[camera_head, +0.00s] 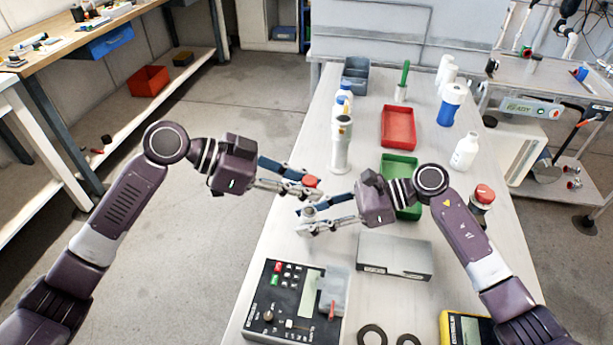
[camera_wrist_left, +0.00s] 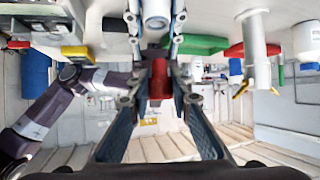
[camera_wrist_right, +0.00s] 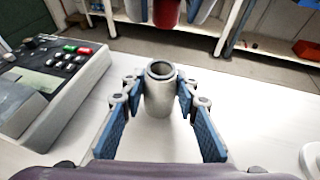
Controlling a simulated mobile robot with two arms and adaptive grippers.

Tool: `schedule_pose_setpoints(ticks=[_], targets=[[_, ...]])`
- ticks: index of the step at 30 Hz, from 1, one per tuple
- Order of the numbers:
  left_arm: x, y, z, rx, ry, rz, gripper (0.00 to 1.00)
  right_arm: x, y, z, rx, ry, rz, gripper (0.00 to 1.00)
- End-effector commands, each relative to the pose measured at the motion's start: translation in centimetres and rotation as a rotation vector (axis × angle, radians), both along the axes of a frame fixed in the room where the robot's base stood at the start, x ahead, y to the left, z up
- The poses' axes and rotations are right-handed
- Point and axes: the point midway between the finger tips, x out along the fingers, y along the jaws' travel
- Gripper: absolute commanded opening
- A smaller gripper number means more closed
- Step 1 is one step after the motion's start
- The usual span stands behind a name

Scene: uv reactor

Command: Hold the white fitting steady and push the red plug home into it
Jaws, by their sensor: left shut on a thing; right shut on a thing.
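The red plug (camera_head: 311,181) is held between the fingers of my left gripper (camera_head: 306,187). In the left wrist view the red plug (camera_wrist_left: 158,80) sits between the two fingers. The white fitting (camera_head: 309,213) is held by my right gripper (camera_head: 308,220). In the right wrist view the fitting (camera_wrist_right: 160,92) is upright, its round open mouth visible, with a finger on each side. The plug (camera_wrist_right: 167,12) shows beyond the fitting, near the top edge, apart from it. The open mouth looks empty. Parts of the plug and fitting are hidden by fingers.
A control box (camera_head: 291,300) with keys stands near the table's front, beside a grey box (camera_head: 394,256). A green tray (camera_head: 412,207) lies behind my right gripper, a red tray (camera_head: 398,127) farther back. A white bottle-like column (camera_head: 341,147) stands behind both grippers.

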Motion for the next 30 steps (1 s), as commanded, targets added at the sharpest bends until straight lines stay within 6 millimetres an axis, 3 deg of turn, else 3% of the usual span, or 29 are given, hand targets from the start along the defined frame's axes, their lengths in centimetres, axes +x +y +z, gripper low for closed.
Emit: schedule_pose_setpoints(ticks=[12, 30], targets=[[0.0, 0.0, -3.0, -0.001, 0.001, 0.000, 0.00, 0.0, 0.0, 0.0, 0.001, 0.000, 0.000, 0.04], [0.0, 0.0, -3.2, 0.000, 0.000, -0.001, 0.00, 0.0, 0.0, 0.0, 0.001, 0.000, 0.000, 0.04]])
